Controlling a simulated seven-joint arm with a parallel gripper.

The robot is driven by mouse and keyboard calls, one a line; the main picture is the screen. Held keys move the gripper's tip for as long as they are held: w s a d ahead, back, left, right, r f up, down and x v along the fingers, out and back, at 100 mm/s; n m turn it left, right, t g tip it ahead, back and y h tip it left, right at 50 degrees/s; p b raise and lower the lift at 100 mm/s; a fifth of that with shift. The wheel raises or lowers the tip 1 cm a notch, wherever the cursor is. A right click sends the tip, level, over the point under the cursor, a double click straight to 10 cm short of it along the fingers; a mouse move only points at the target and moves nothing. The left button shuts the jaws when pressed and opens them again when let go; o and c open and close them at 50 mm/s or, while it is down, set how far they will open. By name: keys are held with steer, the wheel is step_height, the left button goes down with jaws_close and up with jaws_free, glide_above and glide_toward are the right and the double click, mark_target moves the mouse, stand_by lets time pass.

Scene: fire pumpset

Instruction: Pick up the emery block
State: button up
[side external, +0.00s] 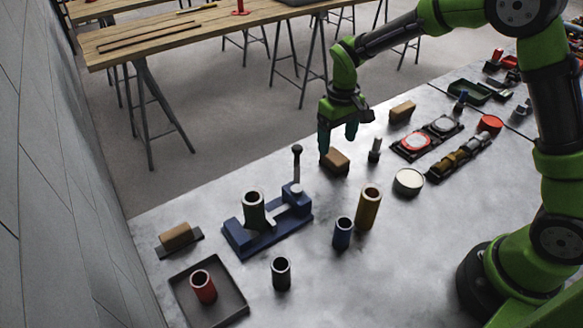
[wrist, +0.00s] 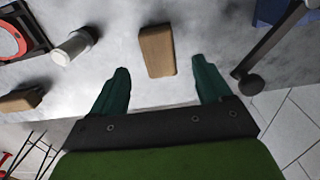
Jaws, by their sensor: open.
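A brown block (side external: 335,160), which looks like the emery block, lies on the grey metal bench below my gripper (side external: 338,138). My gripper is open and empty, pointing down, with its green fingers close above the block. In the wrist view, the block (wrist: 157,50) shows between the lines of the two fingers of my gripper (wrist: 160,66), slightly beyond their tips. Two similar brown blocks are in view: one (side external: 402,111) farther back on the bench, one (side external: 177,237) on a dark plate at the left. I cannot tell their labels apart.
A small cylinder with a light top (side external: 375,150) stands just right of the block. A blue vise (side external: 270,232) with an upright black-knobbed lever (side external: 297,165) stands to the left. The bench edge is close behind.

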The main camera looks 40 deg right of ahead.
mark_target(335, 155)
step_height(335, 155, down, 6)
steer(key=shift+w+f, duration=0.1)
steer(key=shift+f, duration=0.15)
